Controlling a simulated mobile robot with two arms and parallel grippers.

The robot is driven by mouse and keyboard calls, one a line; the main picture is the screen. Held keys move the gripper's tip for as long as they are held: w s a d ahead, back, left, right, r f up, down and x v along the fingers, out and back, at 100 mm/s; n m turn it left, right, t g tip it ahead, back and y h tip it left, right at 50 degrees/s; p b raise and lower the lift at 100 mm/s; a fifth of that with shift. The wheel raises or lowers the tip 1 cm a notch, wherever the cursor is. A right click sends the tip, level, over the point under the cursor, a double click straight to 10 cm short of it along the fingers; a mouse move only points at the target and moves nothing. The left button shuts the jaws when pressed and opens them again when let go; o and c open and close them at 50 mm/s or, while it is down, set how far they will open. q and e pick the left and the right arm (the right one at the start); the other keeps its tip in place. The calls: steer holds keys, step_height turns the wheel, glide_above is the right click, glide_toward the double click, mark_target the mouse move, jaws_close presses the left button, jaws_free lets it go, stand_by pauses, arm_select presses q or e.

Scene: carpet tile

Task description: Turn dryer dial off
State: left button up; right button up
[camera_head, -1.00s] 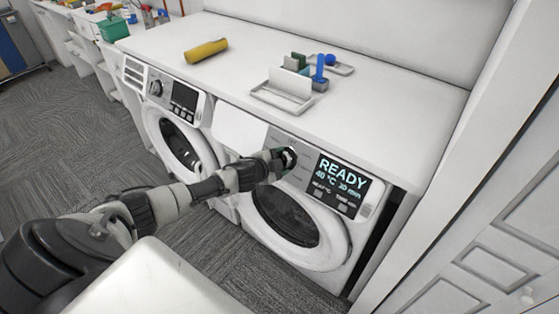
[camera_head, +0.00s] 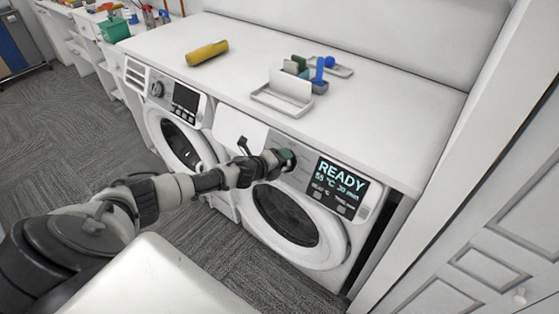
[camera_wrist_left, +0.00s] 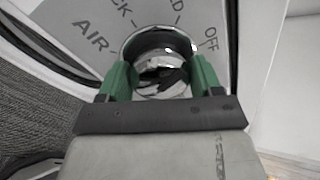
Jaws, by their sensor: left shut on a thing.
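The dryer (camera_head: 318,255) is the white front-loading machine on the right, with a round dark door and a lit display (camera_head: 342,181) reading READY, 55 °C, 30 min. My left gripper (camera_head: 287,159) is at its control panel, and its arm covers much of the dial in the head view. In the left wrist view, the green fingers of my left gripper (camera_wrist_left: 160,80) are shut on the dial (camera_wrist_left: 160,45), a round dark and chrome knob. Labels AIR and OFF show around it, with others partly cut off. OFF is at the dial's upper right. My right gripper is in neither view.
A second white machine (camera_head: 170,120) stands to the left. The white countertop (camera_head: 400,110) above holds a yellow cylinder (camera_head: 207,52), a white tray (camera_head: 283,100) and small blue and green items. A panelled white door (camera_head: 480,230) is at right.

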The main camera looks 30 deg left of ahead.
arm_select(q)
steer(key=shift+d+m+p, duration=0.1)
steer(key=shift+m+p, duration=0.5)
steer(key=shift+m, duration=1.6)
steer(key=shift+g, duration=0.3)
steer(key=o, duration=0.9)
steer(key=shift+s+a+r, duration=0.2)
steer(key=shift+s+r, duration=0.15)
steer(key=shift+s, duration=0.2)
steer(key=shift+v, duration=4.75)
